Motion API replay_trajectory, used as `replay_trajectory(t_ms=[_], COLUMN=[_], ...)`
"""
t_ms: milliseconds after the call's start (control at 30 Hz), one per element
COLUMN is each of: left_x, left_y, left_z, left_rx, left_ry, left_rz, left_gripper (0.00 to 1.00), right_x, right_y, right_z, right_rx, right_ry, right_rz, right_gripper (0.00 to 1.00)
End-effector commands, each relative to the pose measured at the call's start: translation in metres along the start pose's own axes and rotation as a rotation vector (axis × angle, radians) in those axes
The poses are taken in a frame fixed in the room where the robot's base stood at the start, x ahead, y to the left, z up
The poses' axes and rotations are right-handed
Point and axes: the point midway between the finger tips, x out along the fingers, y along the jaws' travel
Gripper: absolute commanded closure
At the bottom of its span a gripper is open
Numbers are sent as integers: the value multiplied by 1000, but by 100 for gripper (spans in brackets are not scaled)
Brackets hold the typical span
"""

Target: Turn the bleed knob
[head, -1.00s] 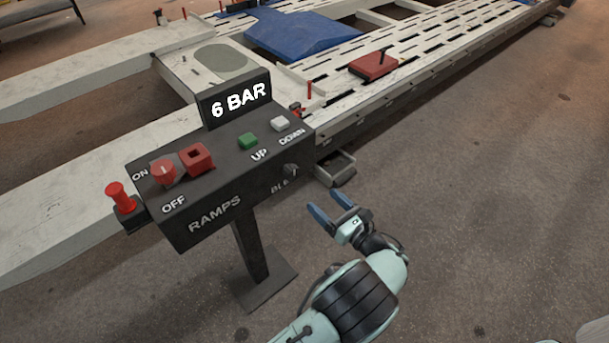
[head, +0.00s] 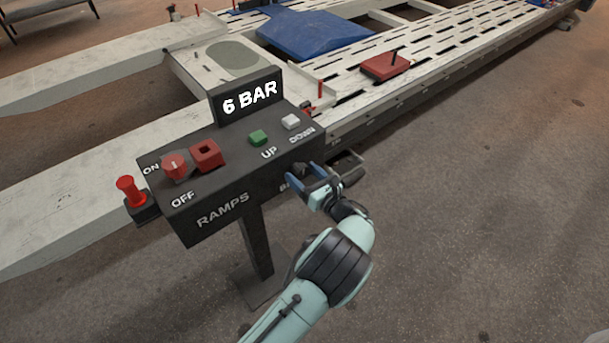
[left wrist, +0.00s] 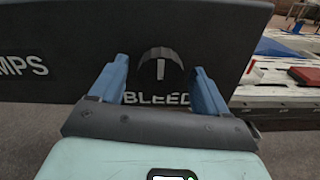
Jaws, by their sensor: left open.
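The bleed knob (left wrist: 160,66) is a round black knob with a white pointer mark, on the front face of the dark control box (head: 190,222). In the left wrist view its mark points about straight up, and the word BLEED shows below it. My left gripper (left wrist: 160,80) is open, with its blue fingers on either side of the knob in that view. I cannot tell whether the fingers touch it. In the head view my left gripper (head: 307,176) is at the right end of the box front and mostly covers the knob. My right gripper is not in view.
The box carries a red rotary switch (head: 174,166), a red square part (head: 205,155), a green button (head: 258,138), a white button (head: 291,121) and a "6 BAR" display (head: 250,99). A white ramp frame (head: 370,100) stands behind. The floor at right is clear.

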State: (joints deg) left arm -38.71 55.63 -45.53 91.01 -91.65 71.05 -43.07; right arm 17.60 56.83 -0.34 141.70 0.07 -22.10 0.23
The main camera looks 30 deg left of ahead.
Motion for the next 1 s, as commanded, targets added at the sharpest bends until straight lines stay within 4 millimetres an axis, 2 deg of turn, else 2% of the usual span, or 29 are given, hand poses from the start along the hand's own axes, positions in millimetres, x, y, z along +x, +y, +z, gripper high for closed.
replay_trajectory(t_ms=[67,233,667,1000], left_x=[0,0,-1,-2], left_y=[0,0,0,-1], left_z=[0,0,-1,-2], left_rx=[0,0,-68,-327], left_ry=[0,0,1,2], left_rz=[0,0,0,-1], left_gripper=[24,79,80,80], right_x=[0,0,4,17], right_y=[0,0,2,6], right_z=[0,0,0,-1], right_rx=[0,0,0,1], right_ry=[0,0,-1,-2], right_rz=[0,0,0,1], right_gripper=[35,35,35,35])
